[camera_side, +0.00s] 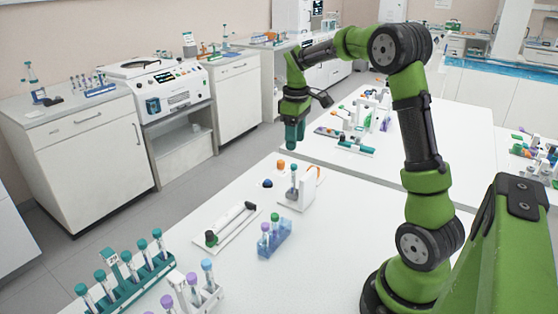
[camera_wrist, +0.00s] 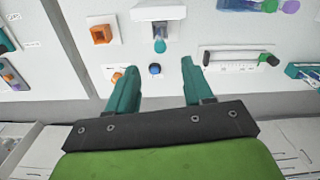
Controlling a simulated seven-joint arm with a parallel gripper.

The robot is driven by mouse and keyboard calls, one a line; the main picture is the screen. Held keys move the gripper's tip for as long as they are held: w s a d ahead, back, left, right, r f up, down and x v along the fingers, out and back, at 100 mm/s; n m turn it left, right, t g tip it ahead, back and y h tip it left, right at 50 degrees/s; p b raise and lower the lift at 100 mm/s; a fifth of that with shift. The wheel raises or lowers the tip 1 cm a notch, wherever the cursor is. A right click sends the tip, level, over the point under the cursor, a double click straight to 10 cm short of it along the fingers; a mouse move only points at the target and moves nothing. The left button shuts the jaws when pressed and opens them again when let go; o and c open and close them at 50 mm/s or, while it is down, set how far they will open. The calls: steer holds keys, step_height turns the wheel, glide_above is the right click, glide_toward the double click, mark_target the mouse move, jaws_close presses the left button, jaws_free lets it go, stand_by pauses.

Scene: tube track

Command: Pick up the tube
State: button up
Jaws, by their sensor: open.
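My gripper (camera_side: 294,140) is open and empty, pointing down above the far edge of the near table in the side view. A white stand (camera_side: 304,190) holds an upright tube with a teal tip (camera_side: 293,172); the stand (camera_wrist: 143,14) and a teal tip (camera_wrist: 160,45) show ahead of the fingers in the wrist view. A narrow track (camera_side: 232,227) with a dark green end piece (camera_side: 211,238) lies flat; it also shows in the wrist view (camera_wrist: 238,58). Which tube is meant is unclear.
A blue-violet rack (camera_side: 275,240) holds short capped tubes. A teal rack (camera_side: 130,285) with several teal-capped tubes stands at the front left. A blue button (camera_side: 268,183) and an orange button (camera_side: 281,164) are near the stand.

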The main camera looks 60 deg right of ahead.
mark_target(294, 169)
step_height(294, 169, down, 13)
steer(key=shift+r, duration=0.2)
stand_by(0.3)
steer(key=shift+c, duration=0.3)
steer(key=c, duration=0.8)
steer(key=shift+c, duration=0.2)
step_height(294, 169, up, 10)
steer(key=shift+r, duration=0.1)
steer(key=shift+f, duration=0.2)
